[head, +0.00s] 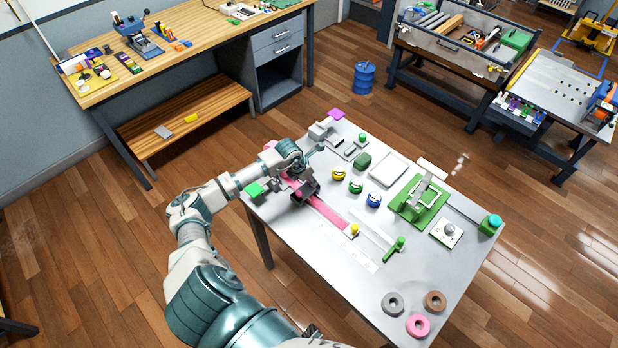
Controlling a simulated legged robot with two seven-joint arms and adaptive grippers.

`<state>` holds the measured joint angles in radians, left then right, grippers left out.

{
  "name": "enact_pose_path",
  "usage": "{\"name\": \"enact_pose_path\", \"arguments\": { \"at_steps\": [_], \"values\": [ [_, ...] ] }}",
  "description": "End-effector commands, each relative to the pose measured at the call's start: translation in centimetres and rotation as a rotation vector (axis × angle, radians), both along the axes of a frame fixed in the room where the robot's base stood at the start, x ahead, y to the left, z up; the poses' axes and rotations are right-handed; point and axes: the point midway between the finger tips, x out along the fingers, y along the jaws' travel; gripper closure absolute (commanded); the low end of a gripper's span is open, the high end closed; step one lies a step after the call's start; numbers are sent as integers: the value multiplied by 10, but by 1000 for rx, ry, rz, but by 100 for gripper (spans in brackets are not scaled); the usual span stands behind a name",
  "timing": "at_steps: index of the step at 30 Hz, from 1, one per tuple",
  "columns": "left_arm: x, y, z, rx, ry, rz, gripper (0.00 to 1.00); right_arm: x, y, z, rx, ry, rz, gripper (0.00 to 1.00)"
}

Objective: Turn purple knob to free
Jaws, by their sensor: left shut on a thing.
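My left arm reaches over the table's left edge. My right gripper is not in view.
A green fixture (411,205) stands right of centre. Several rolls, one of them pink (418,325), lie near the front.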

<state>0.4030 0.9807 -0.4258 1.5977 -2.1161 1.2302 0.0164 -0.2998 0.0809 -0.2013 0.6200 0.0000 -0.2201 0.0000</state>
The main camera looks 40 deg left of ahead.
Motion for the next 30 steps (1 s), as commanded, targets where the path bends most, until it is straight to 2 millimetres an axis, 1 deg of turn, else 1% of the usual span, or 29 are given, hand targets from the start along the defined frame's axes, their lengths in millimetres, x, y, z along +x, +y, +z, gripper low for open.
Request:
{"name": "enact_pose_path", "arguments": {
  "at_steps": [1,10,18,24,30],
  "values": [
    [3,0,5,2,-15,42,100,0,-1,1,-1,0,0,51],
    [4,-1,5,-1,-17,328,100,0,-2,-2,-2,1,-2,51],
    [5,-1,4,-4,-17,581,100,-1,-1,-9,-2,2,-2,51],
    [5,-1,4,-6,-16,741,100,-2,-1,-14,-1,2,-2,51],
    [6,-1,5,-6,-16,860,100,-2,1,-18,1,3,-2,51]
  ]
}}
